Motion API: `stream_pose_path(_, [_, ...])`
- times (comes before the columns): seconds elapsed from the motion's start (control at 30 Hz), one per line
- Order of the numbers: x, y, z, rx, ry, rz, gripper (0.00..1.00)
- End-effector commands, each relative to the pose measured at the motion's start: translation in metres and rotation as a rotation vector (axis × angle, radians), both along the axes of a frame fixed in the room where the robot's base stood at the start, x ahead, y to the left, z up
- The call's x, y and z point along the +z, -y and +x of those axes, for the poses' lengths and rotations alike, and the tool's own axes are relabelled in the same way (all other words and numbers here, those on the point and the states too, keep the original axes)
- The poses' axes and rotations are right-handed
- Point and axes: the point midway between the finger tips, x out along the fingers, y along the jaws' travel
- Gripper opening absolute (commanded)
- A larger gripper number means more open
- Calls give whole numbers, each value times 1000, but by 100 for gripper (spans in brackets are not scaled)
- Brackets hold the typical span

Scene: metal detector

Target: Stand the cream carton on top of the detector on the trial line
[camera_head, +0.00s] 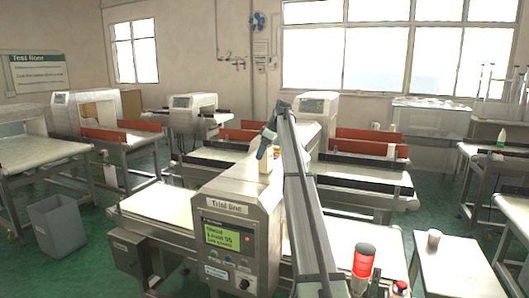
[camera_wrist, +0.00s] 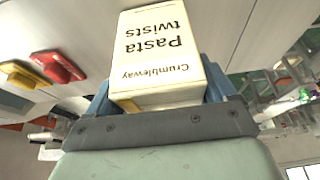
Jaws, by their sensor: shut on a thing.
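The cream carton (camera_wrist: 160,55), printed "Crumbleway Pasta twists", is held between the blue fingers of my gripper (camera_wrist: 158,92) in the wrist view; its lettering appears upside down there. In the head view my gripper (camera_head: 266,148) and the carton (camera_head: 265,165) are over the top rear of the detector (camera_head: 262,196) marked "Trial line". The detector is a grey metal housing with a green display on its front. My arm hides part of the right side. I cannot tell whether the carton's lower end touches the detector's top.
A conveyor (camera_head: 155,212) runs left from the detector. A red beacon (camera_head: 363,262) stands at front right, near a side table (camera_head: 450,275) with a white cup (camera_head: 433,238). Other detector lines stand behind. A grey bin (camera_head: 57,225) is on the floor at left.

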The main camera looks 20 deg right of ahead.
Motion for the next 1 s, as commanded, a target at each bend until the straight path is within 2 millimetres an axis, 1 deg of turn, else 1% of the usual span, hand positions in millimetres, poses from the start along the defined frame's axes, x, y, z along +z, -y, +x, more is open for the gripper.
stream_pose_path(0.17, [-3,0,0,0,0,0,49])
stream_pose_path(0.2, [-3,0,0,0,0,0,88])
stream_pose_path(0.33, [-3,0,0,0,0,0,100])
stream_pose_path(0.57, [-2,0,0,0,0,0,100])
stream_pose_path(0.67, [3,1,0,0,0,0,100])
stream_pose_path(0.77, [13,3,-3,0,1,-1,100])
stream_pose_path(0.87, [27,8,-7,0,1,0,100])
stream_pose_path(1.0, [53,16,-14,-2,1,-1,100])
